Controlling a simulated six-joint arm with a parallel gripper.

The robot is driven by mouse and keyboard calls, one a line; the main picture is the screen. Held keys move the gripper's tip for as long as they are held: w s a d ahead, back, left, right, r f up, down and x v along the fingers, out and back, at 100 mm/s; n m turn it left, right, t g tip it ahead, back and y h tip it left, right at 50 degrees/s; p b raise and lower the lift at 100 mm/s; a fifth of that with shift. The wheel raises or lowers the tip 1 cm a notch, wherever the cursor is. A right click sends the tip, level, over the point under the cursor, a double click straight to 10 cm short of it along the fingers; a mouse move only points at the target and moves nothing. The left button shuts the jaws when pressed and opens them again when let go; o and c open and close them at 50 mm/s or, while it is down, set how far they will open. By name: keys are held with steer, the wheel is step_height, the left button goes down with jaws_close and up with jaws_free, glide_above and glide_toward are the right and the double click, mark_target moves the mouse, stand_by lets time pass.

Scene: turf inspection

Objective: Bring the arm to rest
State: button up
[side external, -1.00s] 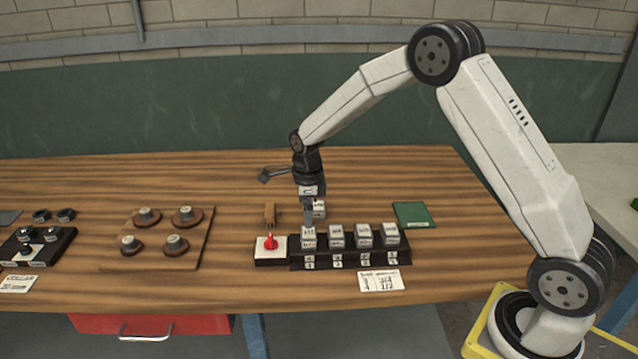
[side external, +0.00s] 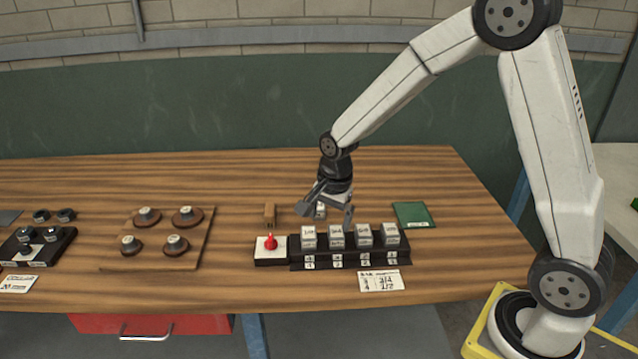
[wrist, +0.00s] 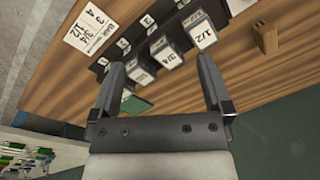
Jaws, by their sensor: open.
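My gripper (side external: 327,214) is open and empty above the table, just behind the black rack (side external: 350,262) of white labelled blocks. In the wrist view its two fingers (wrist: 160,75) stand wide apart with nothing between them touching. The blocks stand in a row in the rack; the leftmost block (side external: 308,237) is marked 1/2 in the wrist view (wrist: 202,32).
A red knob (side external: 270,242) on a white-topped box and a wooden block (side external: 269,214) stand left of the rack. A green pad (side external: 413,214) lies right, a card (side external: 381,281) in front. A wooden board (side external: 193,250) with several round pieces is farther left. The table's back is clear.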

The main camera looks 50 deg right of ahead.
steer(key=s+a+r+n+t, duration=0.1)
steer(key=s+n, duration=1.2)
steer(key=n, duration=0.2)
steer(key=shift+s+a, duration=0.15)
steer(key=shift+a, duration=0.25)
stand_by(0.7)
